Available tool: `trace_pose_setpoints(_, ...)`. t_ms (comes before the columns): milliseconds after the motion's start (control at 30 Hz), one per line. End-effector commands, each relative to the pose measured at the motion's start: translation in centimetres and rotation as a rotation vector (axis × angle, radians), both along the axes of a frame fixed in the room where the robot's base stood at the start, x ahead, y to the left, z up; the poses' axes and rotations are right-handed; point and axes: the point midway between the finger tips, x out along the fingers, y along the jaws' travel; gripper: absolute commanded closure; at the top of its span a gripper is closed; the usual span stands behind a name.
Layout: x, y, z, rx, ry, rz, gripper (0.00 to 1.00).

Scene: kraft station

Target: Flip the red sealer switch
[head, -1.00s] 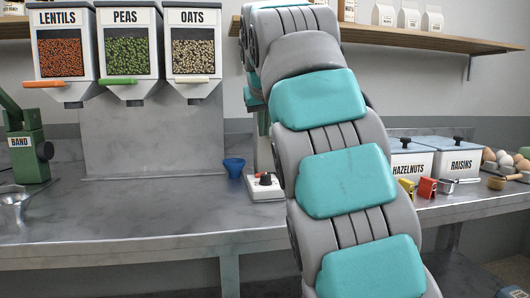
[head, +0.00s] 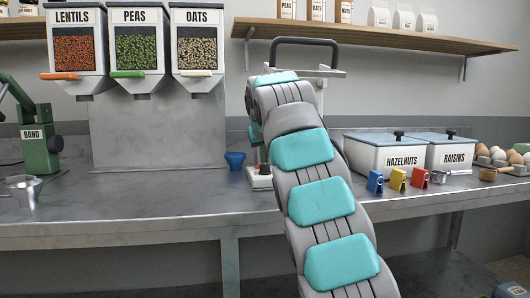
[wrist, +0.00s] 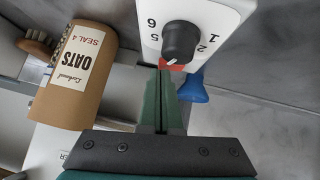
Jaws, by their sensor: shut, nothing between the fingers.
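The sealer (head: 258,180) stands on the counter, mostly hidden behind my arm in the head view. Its white panel (wrist: 203,18) fills the top of the wrist view, with a black dial (wrist: 181,41) and printed numbers. The red switch (wrist: 178,66) shows just below the dial, partly covered by my fingertips. My gripper (wrist: 161,70) is shut and empty, its green fingertips at the switch. I cannot tell whether they touch it or which way the switch is set. In the head view the gripper is largely hidden by my arm.
A brown oats bag (wrist: 79,73) is left of my fingers in the wrist view. A blue cup (head: 235,160) stands left of the sealer. Blue (head: 375,182), yellow (head: 398,179) and red clips (head: 419,178) sit to the right, before the hazelnuts bin (head: 385,154).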

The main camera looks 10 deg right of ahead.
Motion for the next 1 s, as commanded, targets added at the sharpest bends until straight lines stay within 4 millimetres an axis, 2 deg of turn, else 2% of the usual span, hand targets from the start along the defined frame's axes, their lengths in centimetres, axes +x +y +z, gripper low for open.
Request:
trace_pose_setpoints(733,0.01,-0.33,-0.59,0.083,0.001,0.000,1.00)
trace_pose_setpoints(1000,0.00,0.45,-0.43,0.083,0.002,0.002,1.00)
